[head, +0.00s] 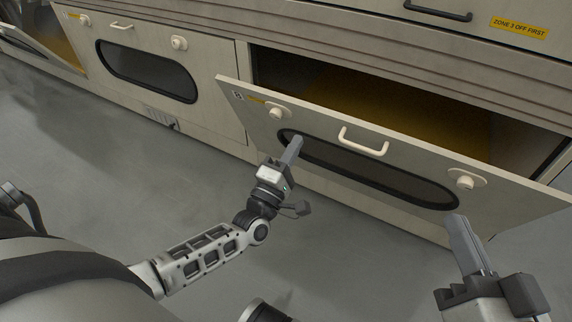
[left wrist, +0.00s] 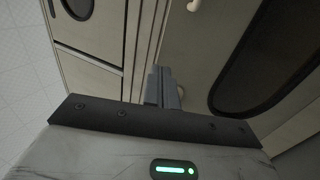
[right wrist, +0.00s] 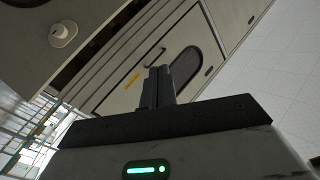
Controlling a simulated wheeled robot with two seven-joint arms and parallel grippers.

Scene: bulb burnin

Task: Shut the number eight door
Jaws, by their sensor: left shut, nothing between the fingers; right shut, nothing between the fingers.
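The door (head: 310,128) is a pale drop-down panel, tilted outward with its top edge away from the cabinet. Its small number plate at the upper left corner looks like an 8. It has a cream handle (head: 363,142), a dark oval window (head: 375,178) and two knobs. My left gripper (head: 297,143) is shut and empty, in front of the window's left end; I cannot tell whether it touches. My right gripper (head: 459,222) is shut and empty, near the window's lower right end. The door also shows in the left wrist view (left wrist: 200,60) and right wrist view (right wrist: 28,35).
The opening (head: 390,100) behind the door shows a dark, yellowish inside. A closed neighbouring door (head: 150,95) stands to the left, and another door hangs open (head: 35,45) at far left. A yellow label (head: 519,27) is on the cabinet above. The grey floor (head: 110,170) is clear.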

